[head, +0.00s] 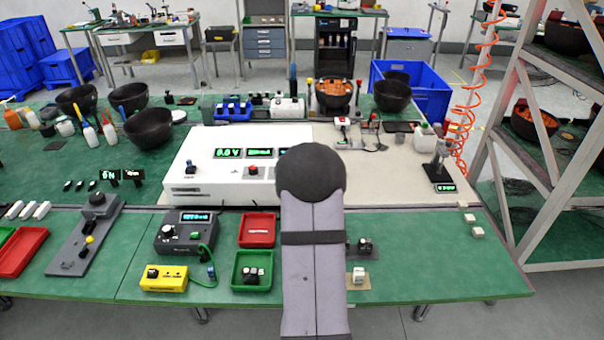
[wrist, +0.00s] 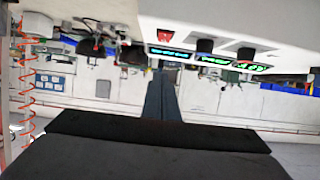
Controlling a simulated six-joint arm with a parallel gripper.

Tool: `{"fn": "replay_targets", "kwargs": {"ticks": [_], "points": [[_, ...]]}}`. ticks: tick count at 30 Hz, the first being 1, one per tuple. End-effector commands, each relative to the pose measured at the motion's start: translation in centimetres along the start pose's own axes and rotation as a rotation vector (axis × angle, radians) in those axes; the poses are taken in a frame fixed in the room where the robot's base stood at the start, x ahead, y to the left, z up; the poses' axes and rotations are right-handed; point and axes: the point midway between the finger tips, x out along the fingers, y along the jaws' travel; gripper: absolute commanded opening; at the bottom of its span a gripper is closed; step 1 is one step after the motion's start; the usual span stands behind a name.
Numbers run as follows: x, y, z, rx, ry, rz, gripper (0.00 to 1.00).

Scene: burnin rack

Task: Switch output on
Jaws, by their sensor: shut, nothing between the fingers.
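The white bench unit (head: 215,185) stands on the table left of my arm in the head view. Its front has a lit green display reading about 0.0 V (head: 228,153), a second lit display (head: 264,157), a dark blue-based knob or switch (head: 190,168) and a red-topped button (head: 253,170). My arm hides its right end. Which control is the output switch cannot be read. In the wrist view the white unit (wrist: 275,25) appears upside down, with lit displays and dark knobs (wrist: 204,46). My gripper (wrist: 164,72) is shut and empty there, apart from the controls; the head view hides it.
A grey meter (head: 186,232), a yellow box (head: 164,279), a red tray (head: 257,230) and a green tray (head: 251,271) stand in front of the unit. Black bowls (head: 150,129) stand behind left. A metal frame (head: 520,150) rises at right. The green table at right front is mostly clear.

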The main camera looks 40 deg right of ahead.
Motion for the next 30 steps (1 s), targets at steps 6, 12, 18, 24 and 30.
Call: {"fn": "replay_targets", "kwargs": {"ticks": [6,12,18,24,30], "points": [[-3.4,0.0,1.7,0.0,-0.004,-0.001,0.0],[-6.3,0.0,2.3,0.0,-0.004,-0.001,0.0],[-8.1,0.0,2.7,0.001,-0.005,0.0,0.0],[-8.9,0.0,2.8,0.001,-0.005,0.0,0.0],[-9.0,0.0,2.9,0.0,-0.006,0.0,0.0]]}}
